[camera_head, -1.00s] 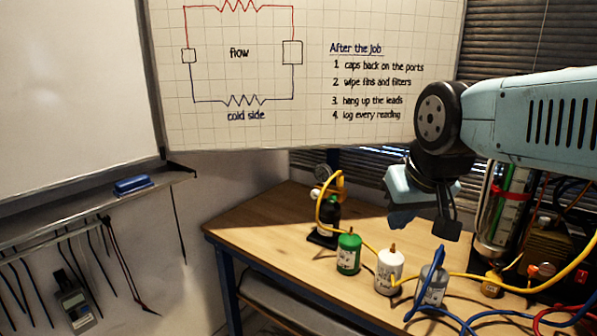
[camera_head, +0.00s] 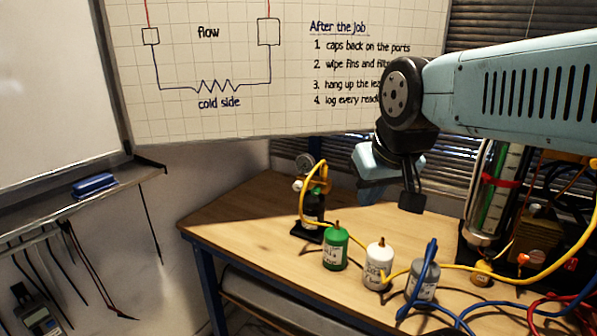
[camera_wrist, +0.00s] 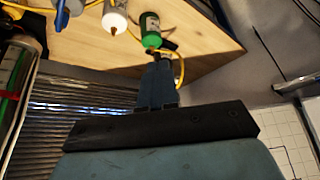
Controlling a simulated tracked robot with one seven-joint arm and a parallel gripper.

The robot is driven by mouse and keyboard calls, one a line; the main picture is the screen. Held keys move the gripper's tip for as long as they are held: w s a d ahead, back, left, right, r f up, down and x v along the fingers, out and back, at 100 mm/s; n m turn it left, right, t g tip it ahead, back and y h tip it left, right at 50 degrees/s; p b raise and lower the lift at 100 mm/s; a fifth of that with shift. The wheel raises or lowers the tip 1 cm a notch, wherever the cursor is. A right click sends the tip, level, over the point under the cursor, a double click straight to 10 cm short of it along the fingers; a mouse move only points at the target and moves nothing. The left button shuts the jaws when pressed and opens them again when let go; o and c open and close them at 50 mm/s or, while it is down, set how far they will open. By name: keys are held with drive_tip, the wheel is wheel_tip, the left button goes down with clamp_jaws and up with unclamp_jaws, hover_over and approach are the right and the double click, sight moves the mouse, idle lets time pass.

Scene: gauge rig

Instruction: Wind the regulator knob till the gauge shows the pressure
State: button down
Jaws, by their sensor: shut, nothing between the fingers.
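A small round gauge (camera_head: 305,163) stands at the back left of the bench, above a dark bottle (camera_head: 312,206) on a black base, with a yellow hose looping over it. A pale knob-like part (camera_head: 298,185) sits just below the gauge; I cannot tell if it is the regulator knob. The gauge's reading is too small to make out. My gripper (camera_head: 411,202) is shut and empty, held above the bench to the right of the gauge and apart from it. In the wrist view its fingers (camera_wrist: 157,85) show together, pointing toward the green bottle.
On the wooden bench (camera_head: 260,205) stand a green bottle (camera_head: 335,248), a white bottle (camera_head: 378,262) and a grey one (camera_head: 422,280). Yellow and blue hoses cross the front right. A clear cylinder rig (camera_head: 490,200) stands at right. The bench's left part is clear.

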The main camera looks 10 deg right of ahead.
drive_tip(key=c, duration=1.6)
unclamp_jaws()
drive_tip(key=shift+f, duration=0.1)
drive_tip(key=shift+c, duration=0.2)
drive_tip(key=shift+o, duration=0.8)
drive_tip(key=shift+w+d+f+n+g, duration=0.15)
drive_tip(key=shift+w+f+n+g, duration=0.05)
drive_tip(key=shift+f+n+g, duration=0.1)
drive_tip(key=o, duration=0.7)
drive_tip(key=w+d+f+n+g+h, duration=0.2)
drive_tip(key=w+f+n+g+h, duration=0.1)
drive_tip(key=w+f+n+h, duration=0.1)
drive_tip(key=shift+w+d+f+n+g+h, duration=0.45)
drive_tip(key=shift+f+n, duration=0.25)
drive_tip(key=shift+n, duration=0.4)
drive_tip(key=n+t+h, duration=0.7)
drive_tip(key=n+t, duration=0.5)
drive_tip(key=n, duration=1.1)
approach(296, 187)
drive_tip(key=x, duration=0.9)
drive_tip(key=shift+d, duration=0.1)
